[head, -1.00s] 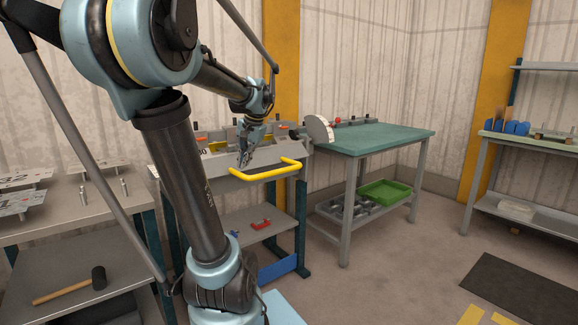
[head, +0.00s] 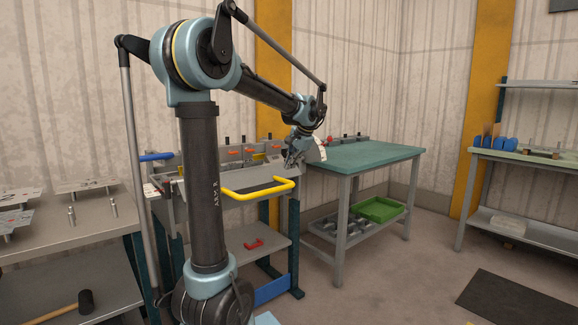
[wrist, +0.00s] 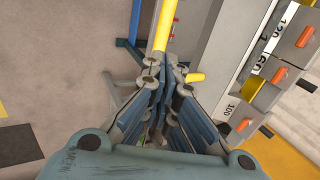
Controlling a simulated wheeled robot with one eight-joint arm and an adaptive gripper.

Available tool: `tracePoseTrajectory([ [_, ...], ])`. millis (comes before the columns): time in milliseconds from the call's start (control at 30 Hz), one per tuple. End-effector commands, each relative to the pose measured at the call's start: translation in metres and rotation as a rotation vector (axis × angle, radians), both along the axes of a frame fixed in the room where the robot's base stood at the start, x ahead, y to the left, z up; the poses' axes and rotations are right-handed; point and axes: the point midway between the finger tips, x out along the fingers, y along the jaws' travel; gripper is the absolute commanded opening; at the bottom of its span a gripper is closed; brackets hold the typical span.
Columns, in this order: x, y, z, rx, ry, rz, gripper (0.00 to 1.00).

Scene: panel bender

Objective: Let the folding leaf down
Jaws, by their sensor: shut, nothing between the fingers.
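The panel bender (head: 236,166) stands behind my arm, with red-orange clamps along its top. Its grey folding leaf (head: 240,198) is at the front, and a yellow U-shaped handle (head: 258,190) juts forward from it. The leaf's exact angle is hard to tell. My gripper (head: 293,160) is shut and empty, just above and behind the handle's right end. In the wrist view the shut fingers (wrist: 166,66) overlap the yellow handle (wrist: 166,25), whose other part shows right of them. Contact cannot be told. The grey leaf (wrist: 208,65) lies to their right; the fingers hide part of the handle.
A green-topped table (head: 362,155) with a green tray (head: 380,209) underneath stands close on the right. A grey bench (head: 85,226) with metal plates is on the left, with a mallet (head: 86,299) below. Floor is open in front of the green table.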

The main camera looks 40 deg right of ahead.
Motion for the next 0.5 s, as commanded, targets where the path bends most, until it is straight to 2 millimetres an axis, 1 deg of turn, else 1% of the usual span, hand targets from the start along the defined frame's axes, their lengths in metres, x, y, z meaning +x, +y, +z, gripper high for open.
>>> tracePoseTrajectory([
  [33,0.005,0.001,-0.008,-0.001,0.000,0.003,0.00],
  [300,0.028,0.003,-0.050,0.000,0.001,0.004,0.00],
  [500,0.043,0.004,-0.077,-0.001,0.000,0.003,0.00],
])
